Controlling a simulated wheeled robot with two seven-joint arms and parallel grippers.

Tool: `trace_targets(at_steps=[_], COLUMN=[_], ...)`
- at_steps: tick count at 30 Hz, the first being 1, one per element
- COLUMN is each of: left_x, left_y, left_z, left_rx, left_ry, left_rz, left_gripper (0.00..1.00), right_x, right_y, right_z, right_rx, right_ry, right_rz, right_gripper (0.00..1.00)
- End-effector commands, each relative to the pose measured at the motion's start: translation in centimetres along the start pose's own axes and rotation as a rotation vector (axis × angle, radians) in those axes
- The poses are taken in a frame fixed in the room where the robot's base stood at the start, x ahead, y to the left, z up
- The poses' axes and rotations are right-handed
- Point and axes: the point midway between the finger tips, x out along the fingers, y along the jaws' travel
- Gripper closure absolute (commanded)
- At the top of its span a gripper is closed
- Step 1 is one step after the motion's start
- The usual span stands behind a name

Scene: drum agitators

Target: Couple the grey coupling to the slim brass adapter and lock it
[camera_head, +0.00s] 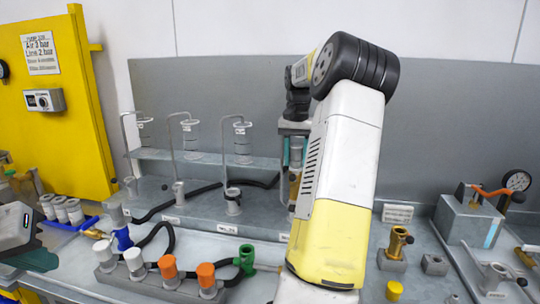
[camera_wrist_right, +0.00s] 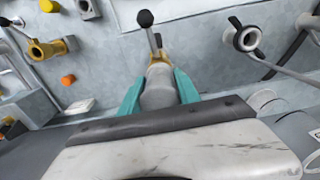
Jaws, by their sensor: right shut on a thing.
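The grey coupling (camera_wrist_right: 158,88) sits between the teal fingers of my right gripper (camera_wrist_right: 160,92), which is shut on it. A lever with a black ball end (camera_wrist_right: 145,19) sticks up beyond it in the wrist view. In the head view my right gripper (camera_head: 295,152) points down in front of the grey back panel, partly hidden by my arm. A brass piece (camera_head: 294,188) shows just below its fingers; I cannot tell whether it is seated in the coupling. My left gripper (camera_head: 36,260) is at the left edge, away from these; its finger gap is unclear.
A brass fitting in a block (camera_head: 397,241) stands right of my arm. Orange and white capped fittings (camera_head: 168,267) stand front left with black hoses and a green fitting (camera_head: 247,258). Hooked stands (camera_head: 232,195) rise behind. A gauge unit (camera_head: 470,218) is at right.

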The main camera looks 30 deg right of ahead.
Motion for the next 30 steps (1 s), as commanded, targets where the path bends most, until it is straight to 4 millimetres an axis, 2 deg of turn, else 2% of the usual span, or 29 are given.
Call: trace_targets(at_steps=[30], left_x=[0.00], left_y=[0.00], left_z=[0.00], left_rx=[0.000], left_ry=[0.000], left_rz=[0.000], left_gripper=[1.00], right_x=[0.91], right_y=[-0.03], right_z=[-0.01], right_rx=[0.000], right_ry=[0.001], right_rz=[-0.001], right_gripper=[1.00])
